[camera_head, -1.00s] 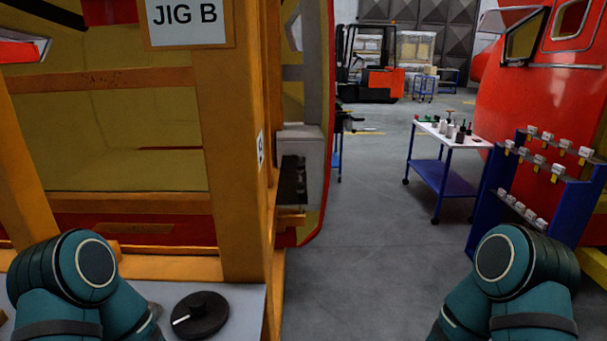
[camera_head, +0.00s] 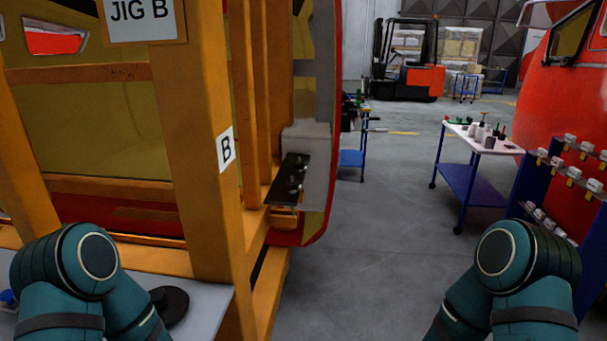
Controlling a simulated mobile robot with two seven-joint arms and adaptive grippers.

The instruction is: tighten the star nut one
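No star nut can be told for certain. A black plate with several small dark knobs (camera_head: 294,178) is fixed at a grey block (camera_head: 311,150) on the side of the orange jig (camera_head: 190,150); the knobs are too small to identify. A round black knob (camera_head: 173,303) lies on the grey surface at lower left, partly hidden by my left arm. My left and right arms show only as teal links at the bottom corners. Both grippers are out of view.
A blue cart with a white top (camera_head: 474,140) carrying bottles and tools stands at right, near a blue rack (camera_head: 560,190) of small parts. An orange forklift (camera_head: 405,70) is at the back. The grey floor (camera_head: 365,240) between jig and cart is clear.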

